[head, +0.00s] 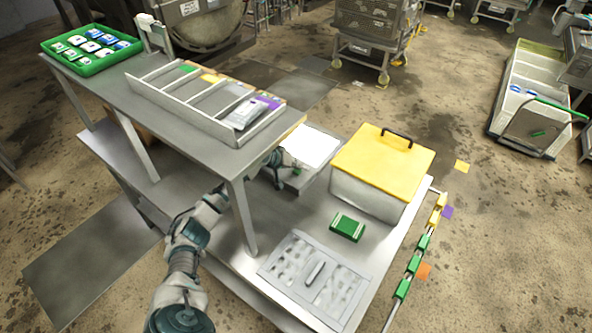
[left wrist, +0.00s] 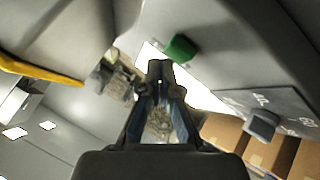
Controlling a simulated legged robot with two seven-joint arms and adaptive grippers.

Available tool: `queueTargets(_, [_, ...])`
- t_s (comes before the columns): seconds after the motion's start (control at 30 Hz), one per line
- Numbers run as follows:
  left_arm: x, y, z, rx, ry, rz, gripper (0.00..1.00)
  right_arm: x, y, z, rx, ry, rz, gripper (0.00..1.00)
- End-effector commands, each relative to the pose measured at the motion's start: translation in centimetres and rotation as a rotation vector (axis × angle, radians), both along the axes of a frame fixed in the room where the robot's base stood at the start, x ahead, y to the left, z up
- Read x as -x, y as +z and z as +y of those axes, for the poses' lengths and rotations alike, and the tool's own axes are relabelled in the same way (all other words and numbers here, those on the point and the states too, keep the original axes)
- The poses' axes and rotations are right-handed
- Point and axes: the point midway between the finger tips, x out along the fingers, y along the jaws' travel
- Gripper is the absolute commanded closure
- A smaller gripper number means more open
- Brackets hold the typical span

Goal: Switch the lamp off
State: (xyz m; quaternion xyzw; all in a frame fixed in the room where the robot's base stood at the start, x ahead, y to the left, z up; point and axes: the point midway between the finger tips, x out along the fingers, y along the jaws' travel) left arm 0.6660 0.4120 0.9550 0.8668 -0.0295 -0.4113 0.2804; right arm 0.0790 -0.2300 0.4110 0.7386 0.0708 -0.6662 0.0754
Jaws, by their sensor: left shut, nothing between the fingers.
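A bright white panel (head: 311,147), which looks like the lit lamp, sits in a grey housing on the lower bench, left of the yellow-lidded box. A small green part (head: 296,170) shows at its front edge. In the left wrist view the bright panel (left wrist: 205,95) lies beyond my fingers, with a green block (left wrist: 180,48) at its edge. A grey plate with markings (left wrist: 285,101) carries a raised grey knob (left wrist: 262,124), right of the fingers. My left gripper (head: 274,158) is beside the housing; its fingertips (left wrist: 159,70) are together and empty. My right gripper is out of view.
The upper shelf (head: 160,88) and its leg (head: 243,215) stand close to my left arm. A yellow-lidded box (head: 380,165), a green pack (head: 347,227) and a perforated metal plate (head: 315,278) are on the lower bench. A green tray (head: 92,47) is at the far left.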

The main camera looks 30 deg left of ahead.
Motion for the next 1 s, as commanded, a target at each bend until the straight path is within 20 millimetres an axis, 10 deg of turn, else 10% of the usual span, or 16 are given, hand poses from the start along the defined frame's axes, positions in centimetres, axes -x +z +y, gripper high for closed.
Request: queueTargets(1.0, [0.0,-1.1,0.0,0.000,-0.001,0.001,1.00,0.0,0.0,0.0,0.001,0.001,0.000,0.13])
